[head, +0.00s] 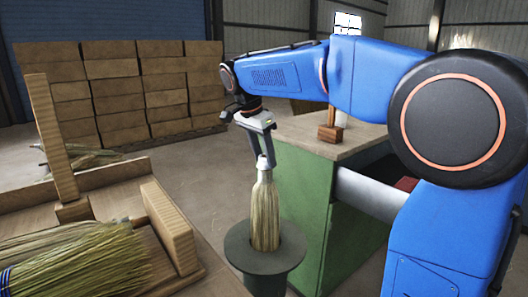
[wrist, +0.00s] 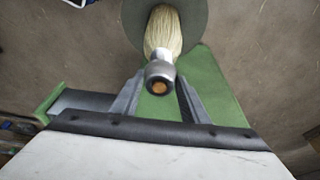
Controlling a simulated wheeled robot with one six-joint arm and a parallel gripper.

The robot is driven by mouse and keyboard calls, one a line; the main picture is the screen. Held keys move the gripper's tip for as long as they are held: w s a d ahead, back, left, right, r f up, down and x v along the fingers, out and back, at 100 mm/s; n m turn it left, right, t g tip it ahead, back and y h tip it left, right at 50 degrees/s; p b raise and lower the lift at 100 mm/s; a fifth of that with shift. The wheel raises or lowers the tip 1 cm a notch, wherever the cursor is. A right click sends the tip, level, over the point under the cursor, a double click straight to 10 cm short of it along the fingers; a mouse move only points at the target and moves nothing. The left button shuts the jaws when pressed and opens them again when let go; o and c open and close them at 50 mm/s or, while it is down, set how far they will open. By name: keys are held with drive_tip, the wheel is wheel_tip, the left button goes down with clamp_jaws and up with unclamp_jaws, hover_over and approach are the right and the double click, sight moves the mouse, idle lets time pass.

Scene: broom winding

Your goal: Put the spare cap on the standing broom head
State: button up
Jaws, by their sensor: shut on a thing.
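The broom head (head: 265,215) stands upright, bristles down, in a dark round stand (head: 240,252). The silver-grey cap (head: 262,163) is at its narrow top. In the wrist view the cap (wrist: 160,70) is a round ring with a brown centre, in line with the pale bristles (wrist: 163,30). My gripper (head: 265,156) reaches down from above and is shut on the cap, one finger on each side, as the wrist view shows (wrist: 160,82). The cap meets the broom head's top; how far down it sits I cannot tell.
A green cabinet (head: 303,200) with a wooden top stands close right of the stand, with a wooden block (head: 330,133) on it. A wooden bench (head: 100,180) with loose broom straw (head: 80,262) is at left. Stacked boxes (head: 115,90) stand behind; floor between is clear.

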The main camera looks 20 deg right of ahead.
drive_tip(key=shift+f, duration=1.4)
drive_tip(key=shift+f, duration=0.1)
drive_tip(key=o, duration=1.1)
drive_tip(key=v, duration=1.7)
drive_tip(key=s+d+f+n+t+y, duration=0.1)
drive_tip(key=s+d+f+n, duration=0.3)
drive_tip(key=s, duration=0.3)
drive_tip(key=s+d+f+n+y, duration=0.1)
drive_tip(key=s+d+f+n, duration=0.25)
drive_tip(key=s+f, duration=0.3)
drive_tip(key=s+d+f+n+t, duration=0.1)
drive_tip(key=s+d+f+n, duration=0.1)
drive_tip(key=s+f, duration=0.6)
drive_tip(key=s+d+f+n+t+y, duration=0.1)
drive_tip(key=s+f+n, duration=0.3)
drive_tip(key=s+f, duration=0.5)
wheel_tip(320, 180, down, 3)
drive_tip(key=shift+s+d+f+t, duration=0.2)
drive_tip(key=shift+d+t, duration=0.1)
drive_tip(key=shift+d, duration=0.4)
